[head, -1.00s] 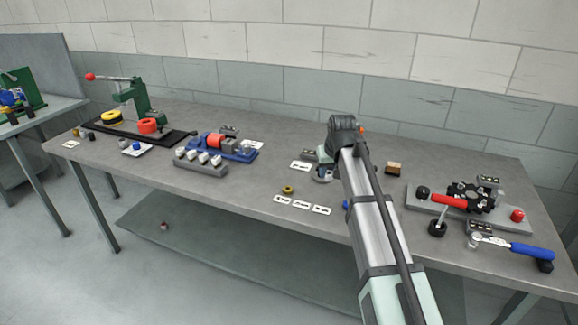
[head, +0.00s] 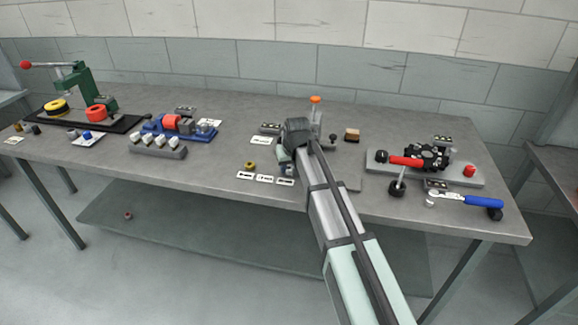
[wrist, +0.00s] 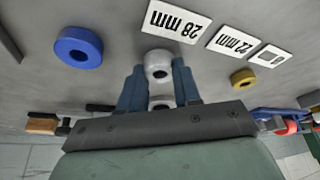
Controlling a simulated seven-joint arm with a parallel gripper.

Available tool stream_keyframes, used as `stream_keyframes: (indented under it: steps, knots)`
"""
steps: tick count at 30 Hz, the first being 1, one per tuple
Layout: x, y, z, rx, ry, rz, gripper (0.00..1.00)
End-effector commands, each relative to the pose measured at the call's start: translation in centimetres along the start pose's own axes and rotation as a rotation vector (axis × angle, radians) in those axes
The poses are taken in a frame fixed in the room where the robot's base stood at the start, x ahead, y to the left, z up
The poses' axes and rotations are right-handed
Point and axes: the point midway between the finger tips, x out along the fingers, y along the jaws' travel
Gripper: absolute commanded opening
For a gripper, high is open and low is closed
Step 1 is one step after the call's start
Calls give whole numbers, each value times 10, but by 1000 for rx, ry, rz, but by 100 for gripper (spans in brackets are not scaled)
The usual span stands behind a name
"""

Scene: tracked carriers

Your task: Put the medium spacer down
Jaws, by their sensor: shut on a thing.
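My gripper (wrist: 158,88) points down at the bench, its two blue-grey fingers shut on a silver ring-shaped spacer (wrist: 158,63), which I take to be the medium one. In the wrist view the spacer appears close above or on the bench; I cannot tell if it touches. A blue ring spacer (wrist: 78,47) lies to its left and a smaller yellow one (wrist: 243,78) to its right. In the head view my arm mostly hides the held spacer.
An orange-topped item (head: 316,100) stands behind my arm, with a wooden block (head: 352,134) to its right. A grey fixture with a red handle (head: 405,161) sits further right. A blue fixture (head: 180,128) and a grey block (head: 157,145) stand left. Bare bench lies left of the yellow spacer.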

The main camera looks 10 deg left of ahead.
Motion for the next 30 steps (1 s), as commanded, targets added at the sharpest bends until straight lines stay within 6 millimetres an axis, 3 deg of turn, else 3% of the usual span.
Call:
stream_keyframes:
  steps: [8,9,16,25,30]
  knots:
    - [2,0,1,0,0,0,1]
    - [2,0,1,0,0,0,36]
    - [2,0,1,0,0,0,57]
    - [0,0,0,0,1,0,58]
    - [-14,0,-1,0,3,0,58]
